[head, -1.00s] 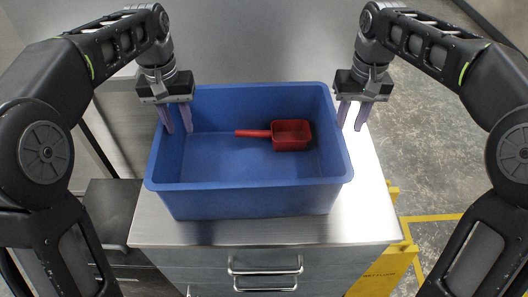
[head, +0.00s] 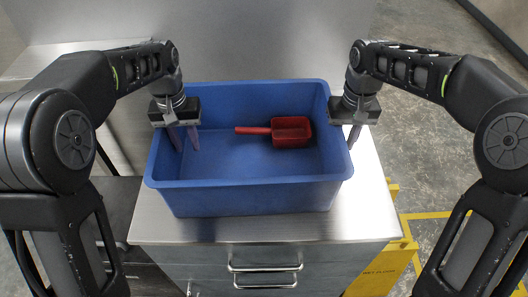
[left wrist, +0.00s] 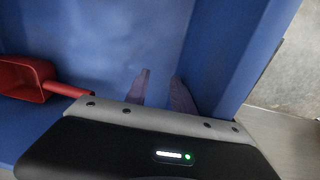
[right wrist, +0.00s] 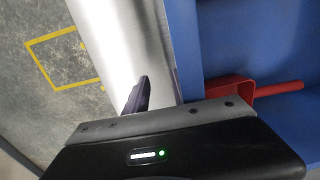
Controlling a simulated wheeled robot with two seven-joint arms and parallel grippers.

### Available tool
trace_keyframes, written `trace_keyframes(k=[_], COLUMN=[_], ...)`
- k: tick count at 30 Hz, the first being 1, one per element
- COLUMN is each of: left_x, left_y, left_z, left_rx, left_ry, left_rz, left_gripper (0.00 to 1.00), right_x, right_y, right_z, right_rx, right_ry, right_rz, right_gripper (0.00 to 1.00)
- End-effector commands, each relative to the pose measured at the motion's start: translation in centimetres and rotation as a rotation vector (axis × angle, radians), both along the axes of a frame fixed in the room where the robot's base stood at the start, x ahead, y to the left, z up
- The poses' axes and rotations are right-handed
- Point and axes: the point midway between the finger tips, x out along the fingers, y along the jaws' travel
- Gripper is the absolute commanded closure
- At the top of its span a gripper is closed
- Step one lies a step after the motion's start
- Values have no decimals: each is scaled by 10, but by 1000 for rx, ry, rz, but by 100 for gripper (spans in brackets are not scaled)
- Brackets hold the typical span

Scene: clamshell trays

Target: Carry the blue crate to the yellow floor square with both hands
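The blue crate (head: 250,195) sits level on a metal-topped cabinet. A red scoop (head: 291,131) lies inside it, and the scoop also shows in the left wrist view (left wrist: 28,80). My left gripper (head: 185,147) is open and empty at the crate's left end, its fingers reaching down beside the inner wall. My right gripper (head: 353,138) is open at the right end; the right wrist view shows a finger outside the wall, the other mostly hidden. Neither gripper is closed on the crate. The yellow floor square (head: 428,215) is partly visible to the right, and in the right wrist view (right wrist: 64,60).
The cabinet top (head: 365,205) is bare around the crate, with drawer handles at the front. A yellow object (head: 395,250) with lettering stands against the cabinet's right side. A grey wall is behind.

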Motion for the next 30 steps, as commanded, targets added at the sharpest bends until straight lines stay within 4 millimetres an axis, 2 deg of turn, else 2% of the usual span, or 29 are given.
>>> trace_keyframes(k=[6,17,30], left_x=[0,0,0], left_y=[0,0,0], left_z=[0,0,0], left_rx=[0,-1,0], left_ry=[0,0,0], left_rz=[0,0,0], left_gripper=[71,100,100], right_x=[0,0,0], right_y=[0,0,0], right_z=[0,0,0], right_rx=[0,0,0], right_ry=[0,0,0], right_rz=[0,0,0], right_gripper=[71,100,100])
